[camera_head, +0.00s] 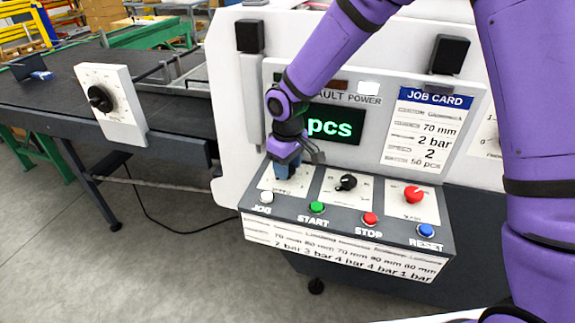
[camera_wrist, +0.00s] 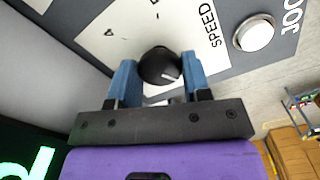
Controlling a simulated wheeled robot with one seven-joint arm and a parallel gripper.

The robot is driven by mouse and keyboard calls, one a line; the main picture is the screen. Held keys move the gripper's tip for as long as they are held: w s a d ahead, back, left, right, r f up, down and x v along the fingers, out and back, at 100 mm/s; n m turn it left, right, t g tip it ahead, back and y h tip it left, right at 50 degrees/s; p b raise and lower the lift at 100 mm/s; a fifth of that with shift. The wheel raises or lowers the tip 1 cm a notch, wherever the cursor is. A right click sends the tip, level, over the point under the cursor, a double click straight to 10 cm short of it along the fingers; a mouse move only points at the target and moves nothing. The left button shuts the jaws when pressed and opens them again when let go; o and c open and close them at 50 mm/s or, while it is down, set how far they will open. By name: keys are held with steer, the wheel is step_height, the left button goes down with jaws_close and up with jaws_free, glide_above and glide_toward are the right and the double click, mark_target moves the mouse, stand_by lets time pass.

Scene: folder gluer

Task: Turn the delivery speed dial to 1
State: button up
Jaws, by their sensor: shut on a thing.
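A round black dial (camera_wrist: 158,66) sits on a white plate lettered SPEED (camera_wrist: 208,25) in the wrist view. Its white pointer mark faces the lower right of that view. The scale figures are only partly visible. My gripper (camera_wrist: 157,72) has its two blue fingers on either side of this dial and is shut on it. In the head view my gripper (camera_head: 285,170) is at the left plate (camera_head: 266,182) of the sloped control panel and hides that dial. Whether "delivery" is lettered there cannot be read.
A white box with another black dial (camera_head: 99,98) stands beside the dark conveyor (camera_head: 50,110) at left. On the panel are a middle black knob (camera_head: 347,182), a red knob (camera_head: 413,194) and JOG (camera_head: 266,197), START (camera_head: 317,207), STOP (camera_head: 370,218) and blue reset (camera_head: 426,230) buttons.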

stand_by(0.4)
steer(key=o, duration=0.9)
step_height(320, 180, up, 11)
steer(key=shift+f, duration=0.1)
